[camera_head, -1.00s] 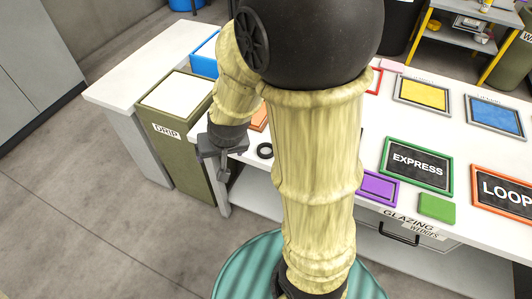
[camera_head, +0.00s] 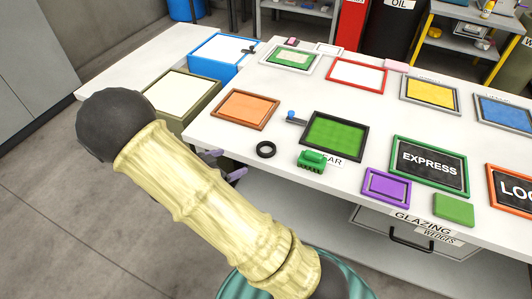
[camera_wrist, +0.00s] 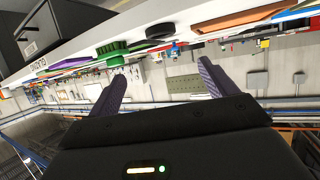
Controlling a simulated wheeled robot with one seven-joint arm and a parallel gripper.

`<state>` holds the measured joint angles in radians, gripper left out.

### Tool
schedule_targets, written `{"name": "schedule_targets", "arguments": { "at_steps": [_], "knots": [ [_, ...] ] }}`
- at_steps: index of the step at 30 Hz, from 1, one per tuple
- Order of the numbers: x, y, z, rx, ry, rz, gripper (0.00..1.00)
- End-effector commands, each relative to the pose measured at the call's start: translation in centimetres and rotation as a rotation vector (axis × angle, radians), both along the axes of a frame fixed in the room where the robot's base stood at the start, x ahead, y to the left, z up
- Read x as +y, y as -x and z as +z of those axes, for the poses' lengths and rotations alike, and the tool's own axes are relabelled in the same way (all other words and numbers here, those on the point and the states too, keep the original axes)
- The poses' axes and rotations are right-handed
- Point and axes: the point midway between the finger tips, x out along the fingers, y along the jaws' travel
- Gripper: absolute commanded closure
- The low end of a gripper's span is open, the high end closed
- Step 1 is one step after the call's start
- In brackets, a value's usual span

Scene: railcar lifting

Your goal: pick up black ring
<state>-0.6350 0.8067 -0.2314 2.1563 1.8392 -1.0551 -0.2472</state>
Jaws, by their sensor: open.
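The black ring (camera_head: 266,149) lies flat on the white table near its front edge, between the orange tray and the green brush. In the wrist view the ring (camera_wrist: 159,31) shows edge-on along the table's edge, beyond the fingertips. My gripper (camera_wrist: 161,69) is open and empty, its two dark purple fingers wide apart. In the head view my gripper (camera_head: 224,165) is just off the table's front edge, left of the ring and apart from it, mostly hidden behind my arm.
An orange tray (camera_head: 246,109) lies behind and left of the ring. A green brush (camera_head: 312,160) stands to its right, with a black-framed green tray (camera_head: 335,135) behind. A blue-handled item (camera_head: 293,118) lies near that tray. The olive bin (camera_head: 207,93) stands left of the table.

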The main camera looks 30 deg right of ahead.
Motion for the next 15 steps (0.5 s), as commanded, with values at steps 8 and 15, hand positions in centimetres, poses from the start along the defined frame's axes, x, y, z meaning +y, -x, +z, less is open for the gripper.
{"name": "schedule_targets", "arguments": {
  "at_steps": [8,15],
  "knots": [
    [-0.1,0.0,0.1,0.000,0.001,-0.002,0.16],
    [-2.1,-0.6,-0.8,0.002,0.002,-0.003,0.16]
  ]
}}
